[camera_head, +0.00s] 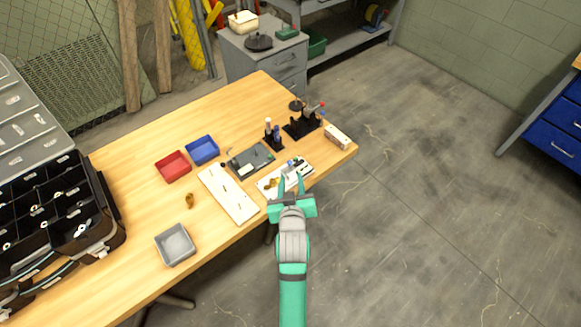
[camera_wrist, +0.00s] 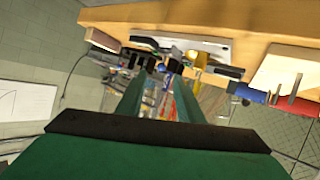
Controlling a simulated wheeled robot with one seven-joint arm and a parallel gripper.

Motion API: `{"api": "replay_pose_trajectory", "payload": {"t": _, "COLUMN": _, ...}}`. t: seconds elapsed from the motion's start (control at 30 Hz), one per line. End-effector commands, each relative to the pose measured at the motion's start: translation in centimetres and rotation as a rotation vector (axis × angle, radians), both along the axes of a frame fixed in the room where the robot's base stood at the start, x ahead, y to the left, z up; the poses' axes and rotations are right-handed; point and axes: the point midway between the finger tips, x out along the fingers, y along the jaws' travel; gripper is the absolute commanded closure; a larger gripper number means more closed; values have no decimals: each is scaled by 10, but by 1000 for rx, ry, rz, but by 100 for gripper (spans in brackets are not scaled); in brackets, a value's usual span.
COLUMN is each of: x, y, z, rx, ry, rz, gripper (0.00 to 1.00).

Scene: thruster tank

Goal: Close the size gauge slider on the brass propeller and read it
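A white board with small grey and dark parts (camera_head: 299,168), which looks like the size gauge, lies at the table's near right edge. A small brass-coloured piece (camera_head: 270,184), likely the brass propeller, is on its left part. Another brass-coloured piece (camera_head: 189,200) lies on the bare tabletop further left. My gripper (camera_head: 291,180) is at the board's near edge, its two green fingers apart with nothing seen between them. The wrist view shows the fingers (camera_wrist: 158,92) apart below the table edge in the picture. The slider is too small to make out.
A long white panel (camera_head: 226,192) and a dark grey tray (camera_head: 250,160) lie left of the board. Red (camera_head: 173,167), blue (camera_head: 202,150) and grey (camera_head: 175,245) bins stand further left. A black stand with tools (camera_head: 300,130) and a small box (camera_head: 337,137) are behind.

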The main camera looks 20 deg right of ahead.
Motion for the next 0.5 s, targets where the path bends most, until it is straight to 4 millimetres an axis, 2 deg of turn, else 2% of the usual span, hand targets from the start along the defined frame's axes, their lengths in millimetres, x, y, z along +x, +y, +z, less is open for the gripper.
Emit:
{"api": "replay_pose_trajectory", "payload": {"t": 0.27, "x": 23, "y": 1, "z": -5, "rx": -3, "ry": 3, "rz": 14, "gripper": 66}}
{"api": "replay_pose_trajectory", "payload": {"t": 0.5, "x": 60, "y": -11, "z": -21, "rx": -3, "ry": 4, "rz": 16, "gripper": 66}}
